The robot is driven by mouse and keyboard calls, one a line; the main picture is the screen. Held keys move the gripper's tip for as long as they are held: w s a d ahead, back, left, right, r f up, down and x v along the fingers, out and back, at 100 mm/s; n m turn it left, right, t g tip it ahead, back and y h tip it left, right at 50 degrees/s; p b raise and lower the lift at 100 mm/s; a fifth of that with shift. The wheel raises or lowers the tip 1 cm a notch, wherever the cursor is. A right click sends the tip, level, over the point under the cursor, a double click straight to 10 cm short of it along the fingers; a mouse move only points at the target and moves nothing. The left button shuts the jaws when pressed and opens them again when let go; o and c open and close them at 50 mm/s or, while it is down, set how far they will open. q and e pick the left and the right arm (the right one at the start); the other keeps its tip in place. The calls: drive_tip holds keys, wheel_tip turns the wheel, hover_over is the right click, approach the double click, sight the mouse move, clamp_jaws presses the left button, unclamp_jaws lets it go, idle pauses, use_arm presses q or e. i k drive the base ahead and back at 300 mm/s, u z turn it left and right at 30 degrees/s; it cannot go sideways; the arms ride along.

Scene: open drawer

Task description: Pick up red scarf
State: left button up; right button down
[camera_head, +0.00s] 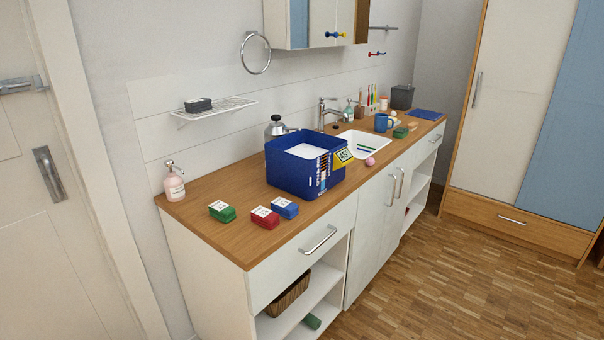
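A small red bundle with a white label on top (265,217) lies on the wooden countertop near its front left edge. It is the clearest red item, but I cannot tell for sure that it is a scarf. A similar green bundle (222,211) lies to its left and a blue one (285,208) close on its right, each with a white label. Neither of my grippers is in view.
A blue crate (283,180) stands behind the bundles on the countertop (215,235). A pink soap bottle (173,184) stands at the left end. A white sink (375,141), a blue mug (383,122) and a closed drawer (295,270) also show. The counter's front left corner is clear.

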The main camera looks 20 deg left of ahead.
sight(268, 219)
drive_tip(key=z, duration=0.05)
drive_tip(key=k, duration=0.5)
drive_tip(key=u, duration=1.6)
drive_tip(key=i, duration=1.15)
drive_tip(key=z, duration=2.1)
